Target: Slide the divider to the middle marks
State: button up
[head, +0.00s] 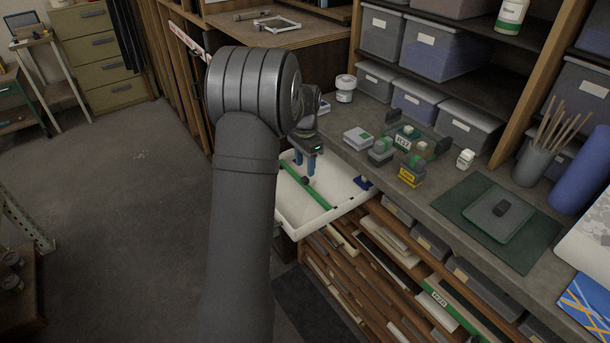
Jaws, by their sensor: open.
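The divider (318,194) is a thin green bar lying slantwise across a white open drawer (293,213). My arm hides the left part of the drawer. I cannot make out the middle marks at this size.
Storage bins stand on shelves behind. Slots with panels lie below the drawer.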

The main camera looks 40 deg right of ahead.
aim_at(305, 178)
notch_tip(305, 178, down, 5)
dwell(0.3)
grip_shut()
